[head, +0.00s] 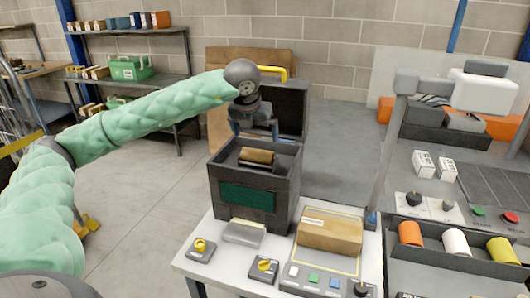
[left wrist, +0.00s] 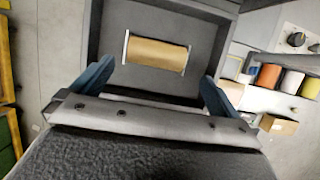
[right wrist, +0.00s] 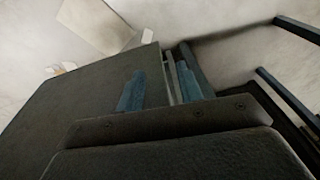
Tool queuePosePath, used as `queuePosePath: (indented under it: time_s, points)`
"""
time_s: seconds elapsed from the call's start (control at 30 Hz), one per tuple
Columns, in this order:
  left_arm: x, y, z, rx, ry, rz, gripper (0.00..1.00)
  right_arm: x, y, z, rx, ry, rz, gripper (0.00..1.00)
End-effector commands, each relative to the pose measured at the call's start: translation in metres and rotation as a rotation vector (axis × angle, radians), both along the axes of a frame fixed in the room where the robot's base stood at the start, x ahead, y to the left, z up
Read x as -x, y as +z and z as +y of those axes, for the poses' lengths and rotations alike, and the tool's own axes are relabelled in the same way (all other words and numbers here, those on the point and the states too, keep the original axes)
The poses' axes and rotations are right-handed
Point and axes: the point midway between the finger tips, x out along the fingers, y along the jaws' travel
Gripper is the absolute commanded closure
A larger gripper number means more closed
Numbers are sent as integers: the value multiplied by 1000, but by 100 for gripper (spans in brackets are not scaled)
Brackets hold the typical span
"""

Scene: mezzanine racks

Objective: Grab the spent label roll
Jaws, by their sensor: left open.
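The spent label roll, a tan-brown cylinder with pale end flanges, lies in an open dark grey printer box (head: 227,196) on the white table. The roll (head: 257,156) also shows near the middle of the left wrist view (left wrist: 156,53). My left gripper (head: 257,133) is above the box, pointing down. In the left wrist view its blue fingers (left wrist: 155,86) are spread wide to either side of the roll, not closed on it. My right gripper (right wrist: 160,90) shows only in the right wrist view, its fingers apart in front of a dark panel.
The printer's dark lid (head: 292,108) stands raised behind the box. A brown carton (head: 330,232) sits to the right. Knob boxes (head: 201,249) stand at the table's front. A rack at the right (head: 455,262) holds orange, white and yellow rolls.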

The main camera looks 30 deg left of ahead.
Motion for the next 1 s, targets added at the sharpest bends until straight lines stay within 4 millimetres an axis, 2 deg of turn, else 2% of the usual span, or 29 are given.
queuePosePath:
  time_s: [0.13,0.17,0.2,0.23,0.47,1.0]
  points:
    - [-3,-6,2,-2,3,1,0,4,-3,0,-2,-1,-5,64]
    - [-4,-8,2,-2,3,1,0,9,-9,0,-2,-2,3,64]
    - [-5,-12,2,-2,2,2,0,21,-26,-2,4,0,24,64]
    - [-6,-14,2,-2,2,3,0,25,-34,-4,7,1,31,64]
    - [-10,-24,3,-1,0,1,0,25,-50,-6,9,0,27,64]
    - [-24,-60,9,1,0,2,0,44,-130,-21,26,1,15,64]
